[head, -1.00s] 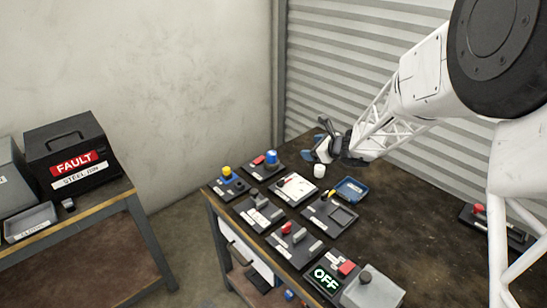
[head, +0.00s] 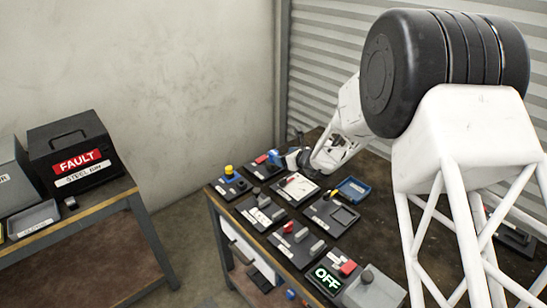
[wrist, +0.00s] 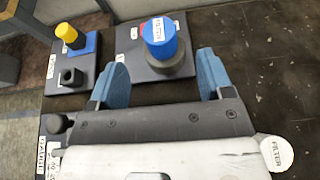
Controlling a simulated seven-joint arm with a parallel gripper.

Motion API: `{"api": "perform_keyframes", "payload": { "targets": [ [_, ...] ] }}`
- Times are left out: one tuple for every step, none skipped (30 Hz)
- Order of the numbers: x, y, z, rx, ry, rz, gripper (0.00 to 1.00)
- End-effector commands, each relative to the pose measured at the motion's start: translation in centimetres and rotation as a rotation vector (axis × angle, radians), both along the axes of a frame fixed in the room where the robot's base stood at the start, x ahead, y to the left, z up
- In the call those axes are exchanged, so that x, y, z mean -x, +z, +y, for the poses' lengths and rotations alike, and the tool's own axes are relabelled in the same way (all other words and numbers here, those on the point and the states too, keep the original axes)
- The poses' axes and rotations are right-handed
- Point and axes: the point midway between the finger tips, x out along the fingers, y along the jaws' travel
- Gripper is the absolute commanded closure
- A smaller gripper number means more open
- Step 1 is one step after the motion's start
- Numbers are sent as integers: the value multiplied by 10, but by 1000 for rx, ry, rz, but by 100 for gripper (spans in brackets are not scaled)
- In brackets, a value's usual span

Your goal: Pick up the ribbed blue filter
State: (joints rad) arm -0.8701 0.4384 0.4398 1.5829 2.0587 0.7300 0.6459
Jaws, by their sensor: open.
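The blue filter (wrist: 159,45) is a short blue cylinder with a white label on top. It stands upright in a round grey seat on a dark plate (wrist: 128,52). In the head view the filter (head: 273,157) is at the far edge of the table, just left of my gripper (head: 291,160). In the wrist view my gripper (wrist: 161,80) is open and empty. Its two blue fingers are wide apart, one toward each side of the filter, which shows beyond the gap between them. I see no contact with it.
A white cylinder labelled filter (wrist: 277,153) is close to my gripper's right side. A plate with a yellow-capped blue part (wrist: 72,42) lies left. Several dark plates with fittings, a blue tray (head: 352,190) and an OFF display (head: 327,280) are on the table.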

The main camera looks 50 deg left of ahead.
Motion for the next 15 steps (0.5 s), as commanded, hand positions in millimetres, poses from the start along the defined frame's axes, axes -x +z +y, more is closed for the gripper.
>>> {"api": "perform_keyframes", "payload": {
  "targets": [
    [0, -1, 2, 0, 0, 0, 27],
    [0, -2, 4, 0, 0, 0, 27],
    [0, -3, 6, 0, 0, 0, 27],
    [0, -3, 8, 0, 0, -1, 27],
    [0, -4, 10, 0, 0, -1, 27],
    [0, -5, 13, 1, 1, -1, 27],
    [0, -6, 14, 1, 1, -1, 27],
    [0, -7, 16, 1, 1, -1, 27],
    [0, -8, 18, 1, 1, -1, 27],
    [0, -9, 20, 1, 1, -1, 27],
    [0, -9, 21, 1, 1, -1, 27],
    [0, -9, 22, 1, 1, -1, 27],
    [0, -9, 22, 1, 1, -1, 27],
    [0, -9, 22, 1, 1, -1, 27],
    [0, -9, 23, 1, 1, -1, 27]
  ]
}}
